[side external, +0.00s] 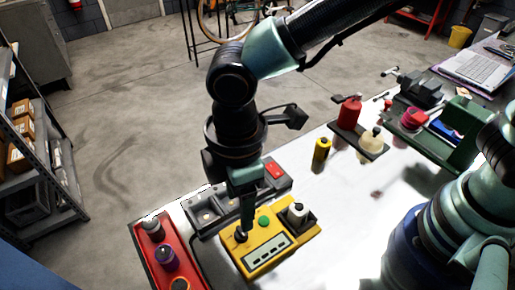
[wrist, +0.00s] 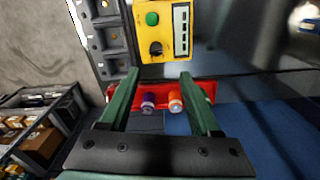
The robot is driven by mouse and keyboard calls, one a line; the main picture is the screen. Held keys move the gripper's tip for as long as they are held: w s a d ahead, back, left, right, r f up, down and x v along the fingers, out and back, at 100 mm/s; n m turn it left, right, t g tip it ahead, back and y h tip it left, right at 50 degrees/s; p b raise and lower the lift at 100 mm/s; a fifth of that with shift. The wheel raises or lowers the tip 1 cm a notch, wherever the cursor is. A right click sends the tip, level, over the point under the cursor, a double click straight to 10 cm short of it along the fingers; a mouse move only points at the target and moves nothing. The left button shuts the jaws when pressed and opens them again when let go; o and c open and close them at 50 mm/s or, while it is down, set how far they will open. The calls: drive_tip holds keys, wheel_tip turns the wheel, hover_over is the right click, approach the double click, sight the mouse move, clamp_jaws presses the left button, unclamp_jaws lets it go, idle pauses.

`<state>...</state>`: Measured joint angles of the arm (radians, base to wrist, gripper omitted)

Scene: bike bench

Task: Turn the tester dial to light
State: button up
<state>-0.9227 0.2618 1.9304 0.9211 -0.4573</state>
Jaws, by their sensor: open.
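The yellow tester (side external: 288,246) lies on the white bench in the side view, with a green button and a pale display strip. It also shows at the top of the wrist view (wrist: 148,33). Its black dial (wrist: 156,48) is at the tester's near corner in the wrist view; in the side view the dial (side external: 240,237) is partly hidden by my gripper. My gripper (side external: 246,229) points down over that corner. In the wrist view my gripper (wrist: 160,72) is open, with its fingers apart and the dial just beyond their tips. I cannot tell whether they touch it. The dial's markings are too small to read.
A red tray (side external: 146,248) with several small containers stands left of the tester. A grey tray (side external: 197,220) lies behind it.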

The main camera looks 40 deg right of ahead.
sight(242, 232)
drive_tip(key=f, duration=1)
drive_tip(key=shift+w+d+f, duration=0.1)
drive_tip(key=shift+w+f, duration=0.25)
clamp_jaws()
